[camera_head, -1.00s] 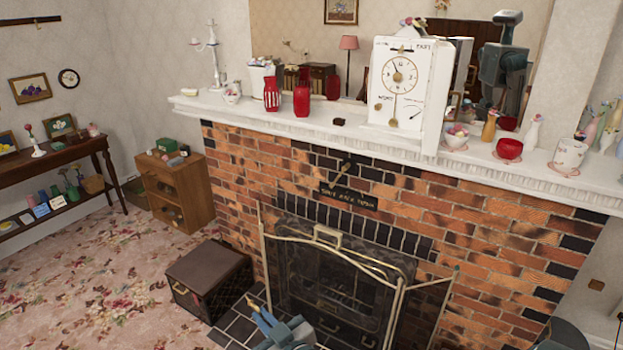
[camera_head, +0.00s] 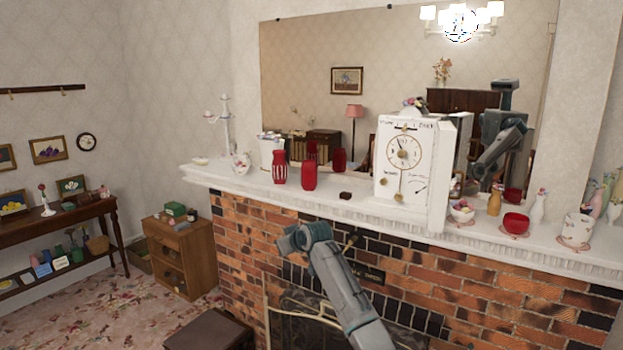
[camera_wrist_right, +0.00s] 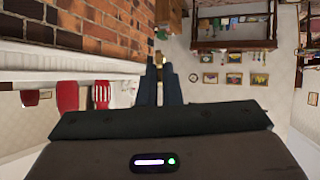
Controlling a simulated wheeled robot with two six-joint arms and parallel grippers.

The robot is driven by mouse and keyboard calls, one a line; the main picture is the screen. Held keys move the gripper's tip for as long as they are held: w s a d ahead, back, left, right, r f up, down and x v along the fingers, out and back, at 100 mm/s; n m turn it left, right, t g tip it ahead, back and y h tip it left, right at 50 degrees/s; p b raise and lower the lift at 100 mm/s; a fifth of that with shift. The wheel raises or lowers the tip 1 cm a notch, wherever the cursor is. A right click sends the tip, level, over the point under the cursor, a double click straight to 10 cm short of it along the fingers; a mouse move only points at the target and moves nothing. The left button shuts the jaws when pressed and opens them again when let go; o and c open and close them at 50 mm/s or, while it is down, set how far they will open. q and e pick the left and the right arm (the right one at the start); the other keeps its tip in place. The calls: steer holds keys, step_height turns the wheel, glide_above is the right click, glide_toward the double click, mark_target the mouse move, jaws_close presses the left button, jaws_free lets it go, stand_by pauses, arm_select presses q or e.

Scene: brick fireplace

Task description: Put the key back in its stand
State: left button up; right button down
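My right gripper (camera_head: 285,240) is raised in front of the brick fireplace, below the mantel's front edge. In the right wrist view its two dark fingers (camera_wrist_right: 160,70) are close together around a small gold piece, apparently the key (camera_wrist_right: 159,58). The key is hidden in the head view. I cannot identify its stand for sure; a small dark brown block (camera_head: 345,195) lies on the mantel between the red vases and the white clock, apart from the gripper. My left gripper is not in view.
The white mantel (camera_head: 235,186) holds red vases (camera_head: 309,176), a white clock (camera_head: 404,165), bowls and figurines. A small dark fitting (camera_head: 352,240) and a plaque (camera_head: 370,275) are on the bricks. A brown chest (camera_head: 208,333) stands low at left. A mirror (camera_head: 300,60) hangs behind.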

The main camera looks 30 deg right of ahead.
steer(key=w+d+r+m+g+h, duration=0.1)
steer(key=d+r+m+g, duration=0.15)
steer(key=d, duration=0.45)
steer(key=w+d+r+m+g+h, duration=0.1)
steer(key=d+r+h, duration=0.1)
steer(key=d+r, duration=0.35)
steer(key=s+d+f+m+g, duration=0.2)
steer(key=s+f+m+g, duration=0.8)
steer(key=m, duration=1)
step_height(320, 180, down, 3)
steer(key=s, duration=0.2)
steer(key=shift+s+d+h, duration=0.3)
steer(key=shift+s+d, duration=0.05)
steer(key=shift+d, duration=0.05)
steer(key=shift+s+f+m+g, duration=0.15)
steer(key=shift+m+g, duration=0.2)
steer(key=shift+m, duration=0.1)
